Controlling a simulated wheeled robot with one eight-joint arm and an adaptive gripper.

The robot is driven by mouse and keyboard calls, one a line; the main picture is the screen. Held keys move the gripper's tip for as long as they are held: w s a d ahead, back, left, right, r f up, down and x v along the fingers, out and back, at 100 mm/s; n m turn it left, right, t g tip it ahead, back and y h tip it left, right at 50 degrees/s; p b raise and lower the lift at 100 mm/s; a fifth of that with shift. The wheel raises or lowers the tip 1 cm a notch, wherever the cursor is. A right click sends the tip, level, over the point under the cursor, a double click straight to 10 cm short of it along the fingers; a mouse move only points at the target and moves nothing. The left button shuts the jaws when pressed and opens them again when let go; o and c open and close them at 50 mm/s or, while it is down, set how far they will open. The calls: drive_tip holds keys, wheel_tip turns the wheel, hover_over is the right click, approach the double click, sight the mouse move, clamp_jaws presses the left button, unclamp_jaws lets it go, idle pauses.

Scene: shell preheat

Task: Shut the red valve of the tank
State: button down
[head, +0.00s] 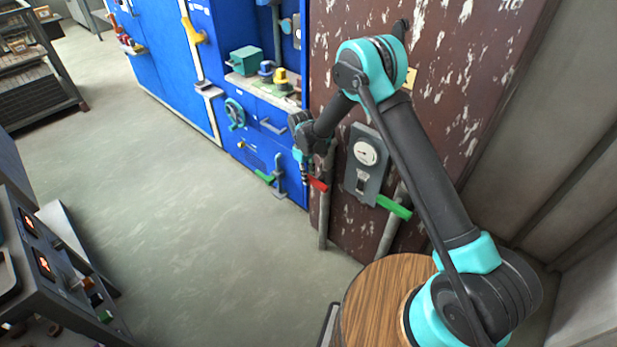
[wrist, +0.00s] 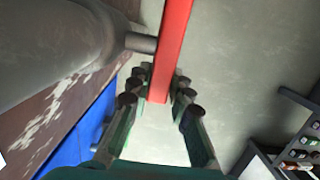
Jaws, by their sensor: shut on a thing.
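The red valve handle (head: 319,185) sticks out from a grey vertical pipe (head: 324,225) at the front of the rust-brown tank (head: 440,60). In the wrist view the red handle (wrist: 172,45) is a long bar whose end lies between my fingers, with a grey stub and thick pipe (wrist: 60,45) to its left. My gripper (head: 307,179) is at the handle's left, free end and is shut on it, with fingers on both sides in the wrist view (wrist: 158,94). The fingertips are small in the head view.
A green handle (head: 394,207) sits on another pipe to the right, below a gauge panel (head: 365,153). A wooden round top (head: 375,295) is in front.

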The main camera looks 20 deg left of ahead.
drive_tip(key=c, duration=1.4)
unclamp_jaws()
drive_tip(key=shift+o, duration=0.2)
wheel_tip(320, 180, up, 12)
drive_tip(key=a, duration=0.1)
drive_tip(key=shift+w+a, duration=0.3)
